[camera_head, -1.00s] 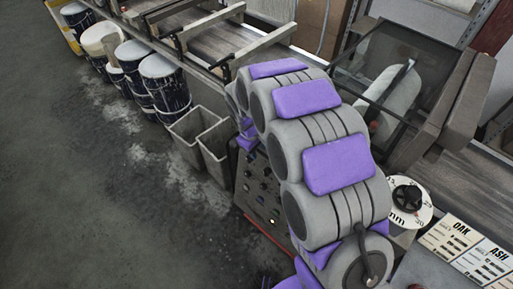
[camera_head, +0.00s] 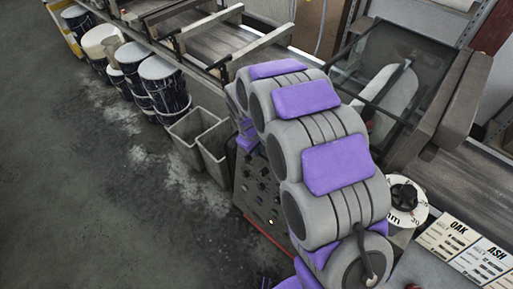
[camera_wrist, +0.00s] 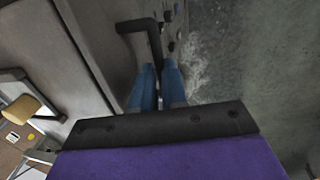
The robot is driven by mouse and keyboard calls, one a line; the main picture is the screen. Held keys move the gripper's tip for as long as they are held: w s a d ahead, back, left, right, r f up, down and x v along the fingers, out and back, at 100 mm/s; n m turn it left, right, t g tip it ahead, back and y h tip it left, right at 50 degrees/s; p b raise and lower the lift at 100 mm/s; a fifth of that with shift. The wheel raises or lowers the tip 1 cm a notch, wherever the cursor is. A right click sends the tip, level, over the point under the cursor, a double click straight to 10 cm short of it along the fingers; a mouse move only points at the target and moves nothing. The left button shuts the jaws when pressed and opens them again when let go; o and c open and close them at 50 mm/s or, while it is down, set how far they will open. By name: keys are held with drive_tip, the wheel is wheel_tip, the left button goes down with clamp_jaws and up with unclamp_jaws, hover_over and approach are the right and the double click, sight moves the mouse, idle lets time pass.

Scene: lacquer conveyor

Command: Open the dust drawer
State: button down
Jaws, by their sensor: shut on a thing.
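In the wrist view a bent black handle (camera_wrist: 153,36) stands out from a flat grey panel (camera_wrist: 98,35), which appears to be the dust drawer's front. My gripper (camera_wrist: 158,70) has its two blue fingers shut on the lower end of this handle. A dark straight seam runs along the panel. Whether the drawer stands out from the machine cannot be told. In the head view my purple and grey arm covers the drawer, the handle and the gripper's fingers.
Two grey open bins (camera_head: 213,150) stand beside the machine's dark control panel (camera_head: 257,190). Several stained drums (camera_head: 163,84) line the conveyor (camera_head: 215,42). A glass-panelled hood (camera_head: 410,55) is behind my arm. A dial (camera_head: 405,196) and a wood chart (camera_head: 468,250) sit right. The left floor is clear.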

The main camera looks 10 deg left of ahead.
drive_tip(key=shift+a, duration=0.1)
drive_tip(key=s+a+p, duration=0.2)
drive_tip(key=s+a, duration=0.4)
drive_tip(key=s, duration=0.4)
drive_tip(key=shift+s, duration=0.15)
drive_tip(key=shift+a, duration=0.1)
drive_tip(key=c, duration=1.2)
unclamp_jaws()
drive_tip(key=shift+o, duration=0.2)
wheel_tip(320, 180, up, 17)
drive_tip(key=s+a+p, duration=0.1)
drive_tip(key=s+p, duration=0.1)
drive_tip(key=shift+s+a, duration=0.35)
drive_tip(key=shift+a, duration=0.05)
